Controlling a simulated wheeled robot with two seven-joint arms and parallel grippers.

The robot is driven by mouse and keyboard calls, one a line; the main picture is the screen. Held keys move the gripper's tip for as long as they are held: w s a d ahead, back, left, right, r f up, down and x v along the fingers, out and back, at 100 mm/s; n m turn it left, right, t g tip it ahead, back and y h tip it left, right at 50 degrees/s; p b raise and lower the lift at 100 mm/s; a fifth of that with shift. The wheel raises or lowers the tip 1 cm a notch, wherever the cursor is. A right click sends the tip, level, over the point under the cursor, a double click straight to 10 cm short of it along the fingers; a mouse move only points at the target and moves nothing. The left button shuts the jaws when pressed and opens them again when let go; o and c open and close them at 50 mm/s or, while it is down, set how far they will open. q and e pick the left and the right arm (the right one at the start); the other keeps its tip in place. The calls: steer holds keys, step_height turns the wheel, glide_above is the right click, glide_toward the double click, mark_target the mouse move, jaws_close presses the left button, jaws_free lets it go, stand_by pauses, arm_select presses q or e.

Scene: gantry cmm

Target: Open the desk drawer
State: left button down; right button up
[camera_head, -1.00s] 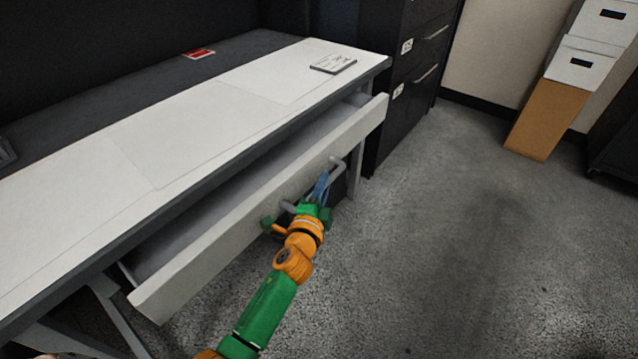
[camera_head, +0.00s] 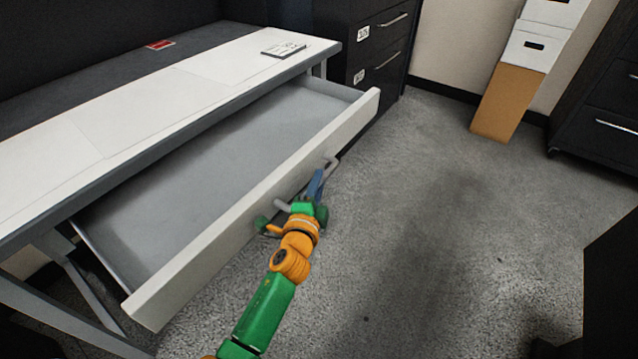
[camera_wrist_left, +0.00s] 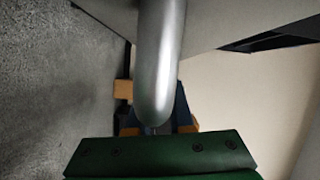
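The desk drawer (camera_head: 250,205) has a pale front panel and stands pulled well out from under the desk (camera_head: 160,100). Its grey floor shows and looks empty. The grey bar handle (camera_head: 331,164) is on the outside of the front panel. My left gripper (camera_head: 302,203), green, orange and blue, is at the handle and appears shut on it, partly covering it. In the left wrist view the metal handle (camera_wrist_left: 160,60) runs down to a green gripper part (camera_wrist_left: 160,155). The fingertip contact is partly hidden. My right gripper is not in view.
A dark filing cabinet (camera_head: 375,50) stands beyond the desk's right end. White and brown boxes (camera_head: 505,95) are stacked by the wall, with a dark cabinet (camera_head: 605,110) at far right. Grey floor (camera_head: 430,220) in front of the drawer is clear.

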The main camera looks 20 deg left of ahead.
arm_select(q)
steer(key=c, duration=0.8)
jaws_free()
steer(key=shift+s, duration=0.45)
steer(key=s+p, duration=0.1)
steer(key=s, duration=0.5)
steer(key=shift+d+r, duration=0.15)
steer(key=shift+r, duration=0.1)
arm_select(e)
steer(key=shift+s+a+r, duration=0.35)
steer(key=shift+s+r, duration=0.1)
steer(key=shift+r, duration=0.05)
arm_select(q)
steer(key=shift+s, duration=0.1)
